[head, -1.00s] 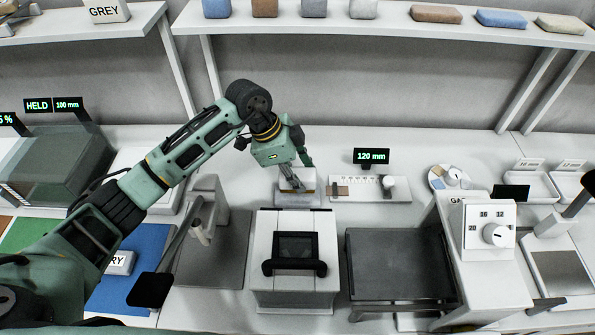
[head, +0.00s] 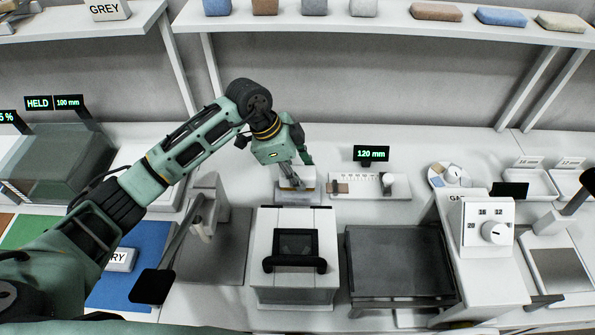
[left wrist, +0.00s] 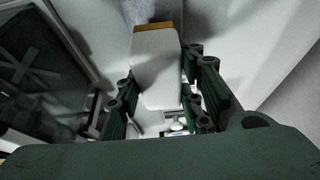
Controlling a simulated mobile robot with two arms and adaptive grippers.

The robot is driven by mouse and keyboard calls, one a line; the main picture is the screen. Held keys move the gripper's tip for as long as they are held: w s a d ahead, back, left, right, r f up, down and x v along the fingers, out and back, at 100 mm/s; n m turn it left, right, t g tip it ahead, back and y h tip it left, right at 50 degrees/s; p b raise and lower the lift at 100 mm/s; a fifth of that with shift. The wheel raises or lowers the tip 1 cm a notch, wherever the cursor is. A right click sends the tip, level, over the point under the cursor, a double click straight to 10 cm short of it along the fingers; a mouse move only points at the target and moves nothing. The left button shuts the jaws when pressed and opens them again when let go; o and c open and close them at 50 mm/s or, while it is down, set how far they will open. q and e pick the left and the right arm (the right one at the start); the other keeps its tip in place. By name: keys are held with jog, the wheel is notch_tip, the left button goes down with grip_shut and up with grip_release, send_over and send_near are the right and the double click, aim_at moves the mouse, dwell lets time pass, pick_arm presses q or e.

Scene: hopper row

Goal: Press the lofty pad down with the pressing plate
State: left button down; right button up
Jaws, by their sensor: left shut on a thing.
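My left gripper (head: 292,184) is shut on a white block with a brown band along its edge, which I take for the pressing plate (head: 305,174). It is held just over or on a pale, low stand (head: 312,198) at the back of the counter; I cannot tell whether they touch. In the left wrist view the white block (left wrist: 157,70) sits between the green fingers, with the brown band at its far end. A grey textured piece (left wrist: 152,10) lies beyond the band. I cannot tell surely whether this is the lofty pad. My right gripper is not in view.
A white box with a black handle (head: 295,264) stands in front of the stand. A gauge strip (head: 400,188) lies to its right, below a display reading 120 mm (head: 371,154). A dark tray (head: 395,260) and dial box (head: 485,250) are front right. Soft blocks line the shelf above.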

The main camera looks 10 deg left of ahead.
pick_arm(q)
jog(key=shift+f, duration=0.45)
jog(key=shift+f+b, duration=0.7)
jog(key=shift+f, duration=0.3)
jog(key=shift+r, duration=0.1)
jog(key=shift+s, duration=0.1)
dwell(0.5)
notch_tip(320, 180, up, 7)
jog(key=p, duration=0.7)
dwell(0.4)
jog(key=shift+f+b, duration=1)
jog(key=shift+f, duration=1.05)
